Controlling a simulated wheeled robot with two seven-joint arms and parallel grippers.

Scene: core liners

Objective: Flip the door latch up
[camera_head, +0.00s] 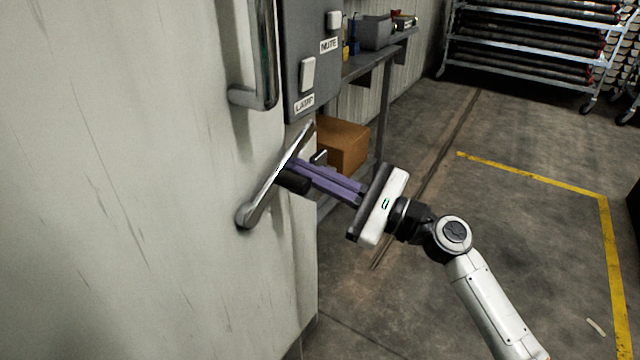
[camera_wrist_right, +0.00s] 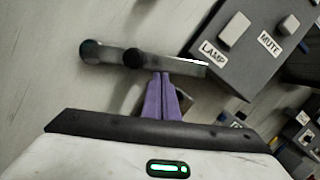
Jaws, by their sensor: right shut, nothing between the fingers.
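The door latch (camera_head: 262,196) is a metal lever on the pale door, tilted with its free end up to the right and its rounded pivot end at the lower left. It also shows in the right wrist view (camera_wrist_right: 168,61), with a dark round knob on it. My right gripper (camera_head: 290,172) has its purple fingers shut and empty, with the tips at the latch's near underside. In the right wrist view the closed fingertips (camera_wrist_right: 161,76) meet or nearly meet the lever's lower edge; I cannot tell if they touch. My left gripper is not in view.
A vertical metal handle (camera_head: 266,60) stands above the latch. A grey switch panel (camera_head: 309,45) with LAMP and MUTE labels is beside it. A cardboard box (camera_head: 343,146) and shelf (camera_head: 362,64) stand behind. The floor at right is open, with a rack (camera_head: 530,50) at the back.

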